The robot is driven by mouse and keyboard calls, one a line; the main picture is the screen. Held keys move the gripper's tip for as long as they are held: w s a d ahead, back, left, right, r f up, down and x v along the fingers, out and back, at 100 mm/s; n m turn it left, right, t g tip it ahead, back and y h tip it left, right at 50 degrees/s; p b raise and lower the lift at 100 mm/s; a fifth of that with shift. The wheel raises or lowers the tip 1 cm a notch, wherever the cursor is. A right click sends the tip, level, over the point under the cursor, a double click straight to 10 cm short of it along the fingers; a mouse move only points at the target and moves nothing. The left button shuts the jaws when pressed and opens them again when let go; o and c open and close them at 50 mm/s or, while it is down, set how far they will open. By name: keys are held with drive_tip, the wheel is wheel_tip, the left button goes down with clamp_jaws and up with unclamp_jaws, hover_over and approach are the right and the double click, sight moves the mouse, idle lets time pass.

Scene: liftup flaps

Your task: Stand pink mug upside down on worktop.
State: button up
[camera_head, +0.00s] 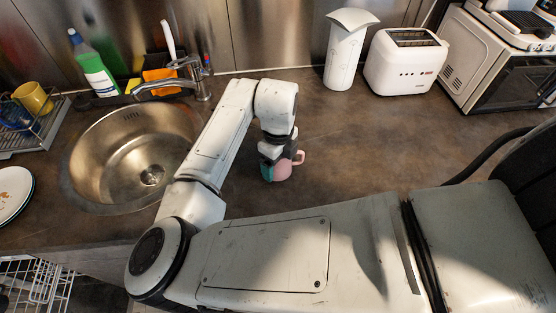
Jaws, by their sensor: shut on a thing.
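The pink mug (282,171) is at the end of my arm, low over or touching the brown worktop (365,150), to the right of the sink. Its handle (299,158) points right. My gripper (270,157) comes down from above and is shut on the mug. My wrist hides the upper part of the mug, and a small teal patch shows at its left side. I cannot tell which way the mug's opening faces, or whether it touches the worktop.
A round metal sink (95,160) with a faucet (190,80) is at left. A green bottle (93,65), a dish rack (40,125) with a yellow mug, and plates (12,190) stand around it. A white canister (343,55), toaster (404,62) and oven (480,60) line the back. The worktop right of the mug is clear.

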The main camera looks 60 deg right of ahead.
drive_tip(key=shift+f, duration=0.25)
drive_tip(key=shift+f, duration=0.2)
drive_tip(key=o, duration=1.1)
wheel_tip(320, 180, up, 12)
drive_tip(key=shift+r+b, duration=0.25)
drive_tip(key=shift+b, duration=0.35)
